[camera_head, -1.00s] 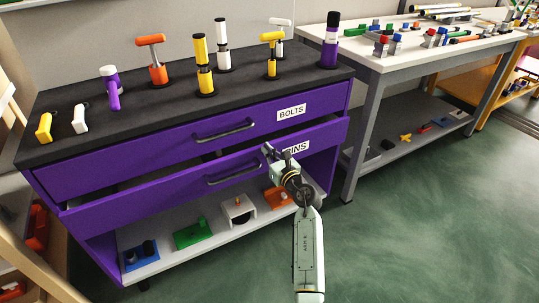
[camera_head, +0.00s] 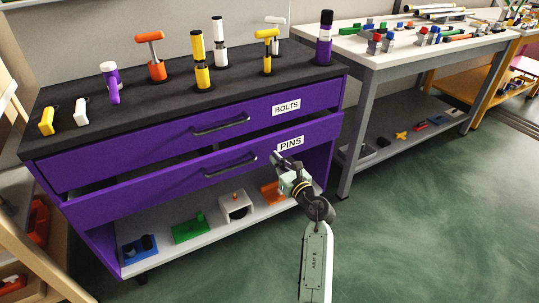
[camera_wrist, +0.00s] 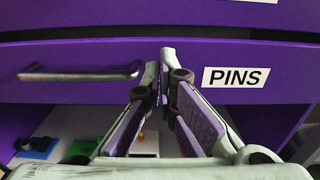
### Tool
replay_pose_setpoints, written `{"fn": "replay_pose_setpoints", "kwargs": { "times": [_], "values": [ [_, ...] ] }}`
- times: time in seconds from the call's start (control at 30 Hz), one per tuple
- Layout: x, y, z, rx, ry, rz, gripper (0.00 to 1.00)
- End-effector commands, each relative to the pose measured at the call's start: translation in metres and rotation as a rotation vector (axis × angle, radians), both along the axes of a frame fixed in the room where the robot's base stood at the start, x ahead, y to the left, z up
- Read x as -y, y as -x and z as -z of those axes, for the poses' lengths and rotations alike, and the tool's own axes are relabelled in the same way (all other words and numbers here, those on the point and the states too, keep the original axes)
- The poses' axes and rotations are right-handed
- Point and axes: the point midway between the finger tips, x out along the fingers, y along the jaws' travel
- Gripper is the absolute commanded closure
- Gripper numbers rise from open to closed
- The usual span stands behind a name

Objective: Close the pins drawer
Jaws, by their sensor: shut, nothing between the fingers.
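The pins drawer (camera_head: 130,194) is the lower purple drawer of the cabinet, with a grey bar handle (camera_head: 230,167) and a white PINS label (camera_head: 290,143). A dark gap shows above its front, which appears to stand slightly out. In the wrist view the drawer front (camera_wrist: 270,55) fills the middle, with the handle (camera_wrist: 80,73) left of my fingers and the label (camera_wrist: 236,77) to their right. My gripper (camera_head: 276,158) is shut and empty, its fingertips (camera_wrist: 166,58) pointing at the front between handle and label. I cannot tell whether they touch it.
The purple bolts drawer (camera_head: 150,141) is directly above. Several tools stand on the black cabinet top (camera_head: 130,103). The grey lower shelf (camera_head: 214,228) holds coloured fixtures. A workbench (camera_head: 375,62) stands right; the green floor (camera_head: 420,220) in front is open.

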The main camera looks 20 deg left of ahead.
Motion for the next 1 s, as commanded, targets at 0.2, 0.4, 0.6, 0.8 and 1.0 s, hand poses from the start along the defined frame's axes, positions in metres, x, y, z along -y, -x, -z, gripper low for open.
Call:
{"fn": "replay_pose_setpoints", "kwargs": {
  "times": [0.2, 0.4, 0.6, 0.8, 1.0],
  "values": [
    [0.03, 0.023, 0.001, 0.0, -0.001, 0.002, 1.0],
    [0.039, 0.03, 0.0, 0.001, -0.001, 0.0, 1.0],
    [0.026, 0.035, 0.004, -0.103, -0.077, -0.063, 1.0],
    [-0.017, 0.062, 0.008, -0.55, -0.31, -0.3, 1.0],
    [-0.051, 0.102, 0.001, -1.097, -0.429, -0.517, 1.0]
  ]
}}
